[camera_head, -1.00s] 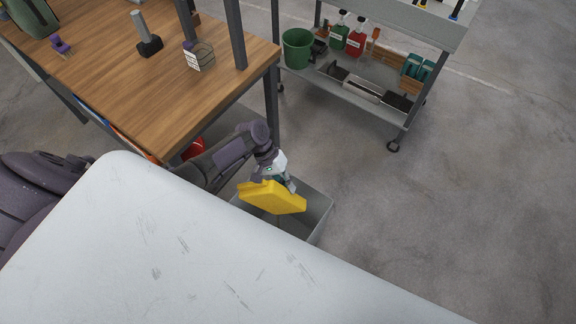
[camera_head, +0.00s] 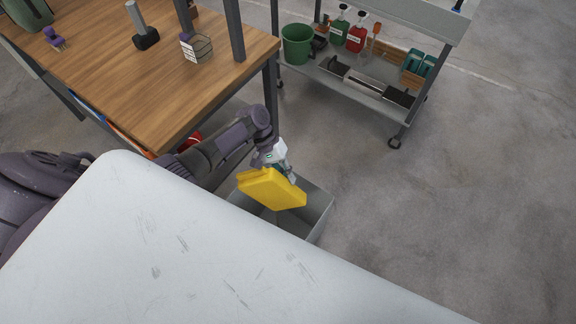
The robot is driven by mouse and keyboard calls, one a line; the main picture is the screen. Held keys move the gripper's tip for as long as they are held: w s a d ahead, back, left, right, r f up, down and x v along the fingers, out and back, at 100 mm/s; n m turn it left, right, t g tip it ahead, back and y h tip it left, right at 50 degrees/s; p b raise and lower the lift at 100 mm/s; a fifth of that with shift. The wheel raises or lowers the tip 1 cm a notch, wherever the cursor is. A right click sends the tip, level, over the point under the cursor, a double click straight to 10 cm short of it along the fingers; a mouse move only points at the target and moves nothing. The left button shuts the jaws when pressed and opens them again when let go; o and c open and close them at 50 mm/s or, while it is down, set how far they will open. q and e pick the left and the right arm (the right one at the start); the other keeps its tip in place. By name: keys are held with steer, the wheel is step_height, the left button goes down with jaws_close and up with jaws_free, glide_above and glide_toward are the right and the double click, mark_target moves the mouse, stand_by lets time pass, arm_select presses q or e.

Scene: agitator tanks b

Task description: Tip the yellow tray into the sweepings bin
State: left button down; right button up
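The yellow tray (camera_head: 272,189) is held steeply tilted over the open grey sweepings bin (camera_head: 318,211), which stands on the floor. My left gripper (camera_head: 284,174) is at the tray's upper far edge and appears shut on it; the fingertips are partly hidden by the tray. The tray's underside or outer face is toward me, so I cannot see whether anything is in it. Part of the bin's dark inside shows below the tray, and the bin's near side is hidden behind a pale surface. My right gripper is not in view.
A large pale surface (camera_head: 200,250) fills the foreground. A grey cart (camera_head: 365,85) with a green bucket (camera_head: 297,44) and bottles stands behind. The floor at right is clear.

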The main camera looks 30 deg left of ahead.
arm_select(q)
steer(key=b, duration=0.1)
steer(key=w+b, duration=0.1)
steer(key=b, duration=0.1)
steer(key=shift+w+a+f+g+h, duration=0.15)
steer(key=shift+w+a+g+h, duration=0.15)
steer(key=shift+g, duration=0.1)
stand_by(0.4)
stand_by(0.4)
steer(key=shift+w+f+b, duration=0.1)
steer(key=shift+b, duration=0.5)
steer(key=shift+w+a+f+n+g+h+b, duration=0.1)
steer(key=shift+w+a+n+g+h+b, duration=0.35)
steer(key=shift+b, duration=1)
steer(key=shift+w+d, duration=0.1)
stand_by(0.7)
